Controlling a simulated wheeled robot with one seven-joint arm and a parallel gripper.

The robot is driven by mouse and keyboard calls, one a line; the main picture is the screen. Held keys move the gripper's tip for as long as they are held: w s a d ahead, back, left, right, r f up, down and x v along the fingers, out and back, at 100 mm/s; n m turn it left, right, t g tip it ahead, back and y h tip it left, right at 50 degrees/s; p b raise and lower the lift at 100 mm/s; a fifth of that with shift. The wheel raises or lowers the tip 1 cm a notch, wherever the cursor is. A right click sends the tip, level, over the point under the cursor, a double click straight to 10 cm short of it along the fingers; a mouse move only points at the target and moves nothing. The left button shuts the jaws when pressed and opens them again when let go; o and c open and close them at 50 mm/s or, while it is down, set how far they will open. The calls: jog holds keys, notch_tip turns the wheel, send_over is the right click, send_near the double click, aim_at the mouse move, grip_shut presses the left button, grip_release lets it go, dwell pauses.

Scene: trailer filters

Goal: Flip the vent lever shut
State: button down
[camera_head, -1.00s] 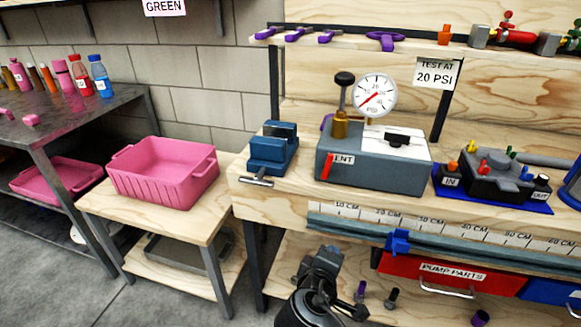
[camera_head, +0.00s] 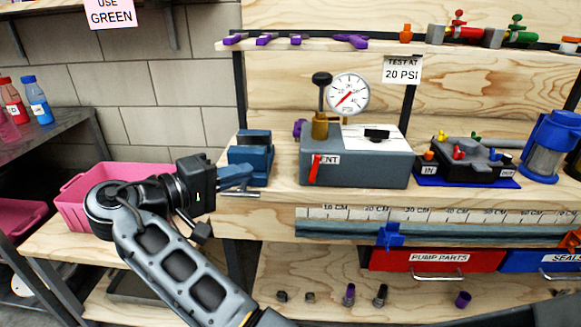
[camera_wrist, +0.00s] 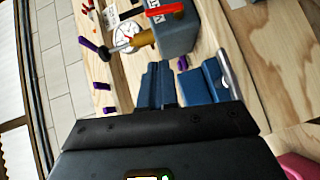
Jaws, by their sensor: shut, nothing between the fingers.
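The vent lever (camera_head: 315,170) is a red bar on the front left of the grey test box (camera_head: 357,167). It stands nearly upright, slightly tilted, and covers the first letter of the VENT label. In the wrist view the red lever (camera_wrist: 167,10) shows at the top edge, on the box. My gripper (camera_head: 246,174) is shut and empty, pointing right, left of the lever and apart from it, in front of the blue vise in the head view. Its closed blue fingers (camera_wrist: 158,78) also show in the wrist view.
A pressure gauge (camera_head: 348,92) and a black-knobbed brass valve (camera_head: 320,124) rise above the box. A pink bin (camera_head: 75,207) is at left. The bench front below the lever is clear.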

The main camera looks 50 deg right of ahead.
dwell(0.3)
send_near(314, 169)
jog(key=w+d+r, duration=0.1)
jog(key=w+d, duration=0.3)
jog(key=shift+s+d+f, duration=0.15)
jog(key=shift+s+d, duration=0.55)
jog(key=shift+s, duration=0.2)
jog(key=shift+s+d+f, duration=0.15)
jog(key=shift+s+d, duration=0.5)
jog(key=shift+s, duration=0.2)
